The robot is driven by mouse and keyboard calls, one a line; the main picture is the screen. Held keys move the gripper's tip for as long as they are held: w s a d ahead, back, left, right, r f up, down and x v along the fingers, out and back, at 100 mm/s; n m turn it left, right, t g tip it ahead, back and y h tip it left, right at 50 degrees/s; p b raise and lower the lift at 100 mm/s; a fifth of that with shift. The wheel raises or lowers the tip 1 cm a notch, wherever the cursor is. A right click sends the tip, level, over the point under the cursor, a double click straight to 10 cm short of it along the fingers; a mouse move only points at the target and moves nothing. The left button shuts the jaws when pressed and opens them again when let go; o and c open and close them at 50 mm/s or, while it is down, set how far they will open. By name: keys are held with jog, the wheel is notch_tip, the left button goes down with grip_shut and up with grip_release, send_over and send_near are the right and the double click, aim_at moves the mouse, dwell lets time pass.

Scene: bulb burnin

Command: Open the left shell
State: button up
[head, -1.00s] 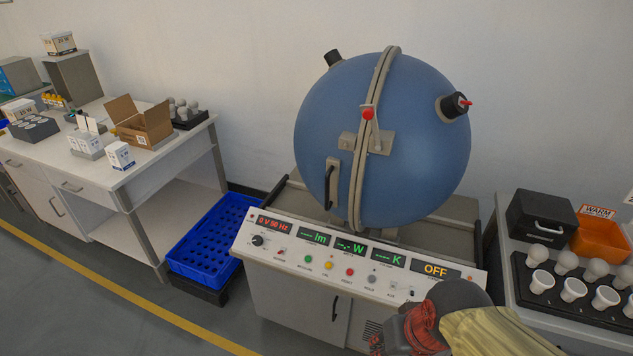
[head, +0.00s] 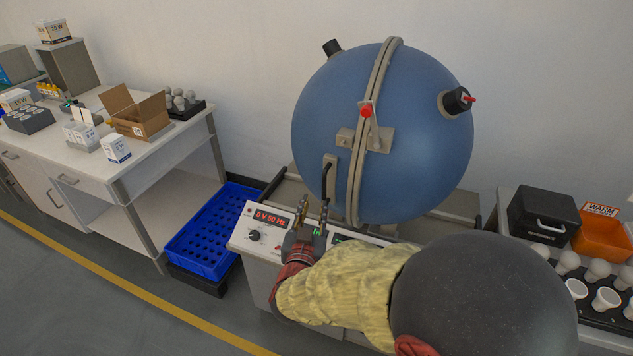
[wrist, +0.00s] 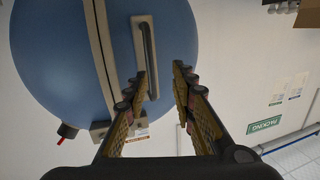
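The blue sphere has a left shell (head: 325,110) and a right shell (head: 425,165), which meet at an upright grey flange (head: 356,185). The shells look shut together. A dark bar handle (head: 326,178) stands on the left shell; it also shows in the wrist view (wrist: 148,50). A latch with a red knob (head: 366,111) sits across the seam. My gripper (head: 313,206) is open and empty, just below and in front of the handle. In the wrist view the handle's end lies between the fingertips (wrist: 160,72), nearer the left finger. Contact cannot be told.
The control panel (head: 264,226) lies under my gripper, partly hidden by my arm. A blue crate (head: 205,235) stands at left, beside a bench (head: 170,150) with boxes. A bulb tray (head: 600,318) and orange bin (head: 603,240) are at right.

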aim_at(324, 185)
jog(key=shift+t+h, duration=0.4)
jog(key=shift+h, duration=0.1)
jog(key=w+d, duration=0.1)
jog(key=w, duration=0.1)
jog(key=w+r+b, duration=0.1)
jog(key=w, duration=0.2)
jog(key=w+d+r+b, duration=0.1)
jog(key=w, duration=0.1)
jog(key=shift+w+d+r, duration=0.1)
jog(key=shift+w+d, duration=0.2)
jog(key=shift+w, duration=0.05)
jog(key=shift+c, duration=0.4)
grip_shut()
